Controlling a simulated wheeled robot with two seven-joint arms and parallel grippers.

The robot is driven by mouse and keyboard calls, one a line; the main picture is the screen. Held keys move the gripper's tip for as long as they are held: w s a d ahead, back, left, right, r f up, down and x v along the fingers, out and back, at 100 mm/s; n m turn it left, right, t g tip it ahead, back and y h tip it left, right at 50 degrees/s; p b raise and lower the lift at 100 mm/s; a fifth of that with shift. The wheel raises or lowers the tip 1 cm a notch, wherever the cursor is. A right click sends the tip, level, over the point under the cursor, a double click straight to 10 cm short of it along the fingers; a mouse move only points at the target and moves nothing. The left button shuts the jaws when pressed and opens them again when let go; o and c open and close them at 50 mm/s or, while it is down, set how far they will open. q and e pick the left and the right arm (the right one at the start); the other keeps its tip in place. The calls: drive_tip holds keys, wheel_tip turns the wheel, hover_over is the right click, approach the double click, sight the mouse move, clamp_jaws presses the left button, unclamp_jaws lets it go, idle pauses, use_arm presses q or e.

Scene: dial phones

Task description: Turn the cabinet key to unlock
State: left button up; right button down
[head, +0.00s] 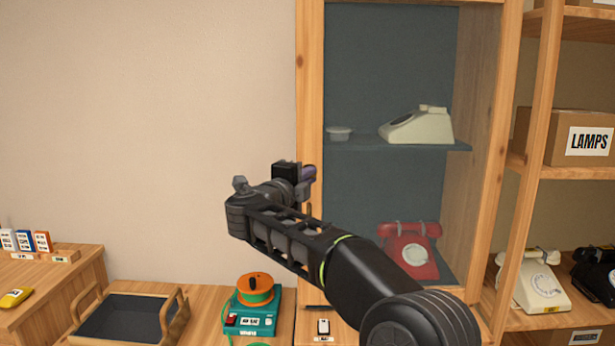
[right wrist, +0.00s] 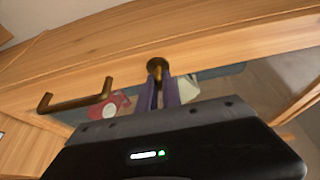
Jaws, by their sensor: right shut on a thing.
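The wooden cabinet (head: 311,60) stands upright with its front looking shut. In the right wrist view a brass key or its lock fitting (right wrist: 157,66) sits on the wooden door frame (right wrist: 220,48). My right gripper (head: 311,173) is at the cabinet's left front post. In the right wrist view its purple fingers (right wrist: 160,88) are closed on the brass key, close against the wood. The key's bow is mostly hidden between the fingers, and its turn angle cannot be told. In the head view the key is hidden by the gripper. My left gripper is not in view.
A brass handle (right wrist: 75,104) is on the frame near the key. Inside are a cream phone (head: 415,128), a small dish (head: 338,133) and a red phone (head: 408,252). A tray (head: 178,325) and a teal device (head: 262,322) stand lower left. Open shelves are at right.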

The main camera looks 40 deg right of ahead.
drive_tip(key=c, duration=1.5)
unclamp_jaws()
drive_tip(key=b+v, duration=0.1)
drive_tip(key=v, duration=0.6)
drive_tip(key=shift+s+a, duration=0.2)
drive_tip(key=shift+a, duration=0.15)
drive_tip(key=shift+w, duration=0.1)
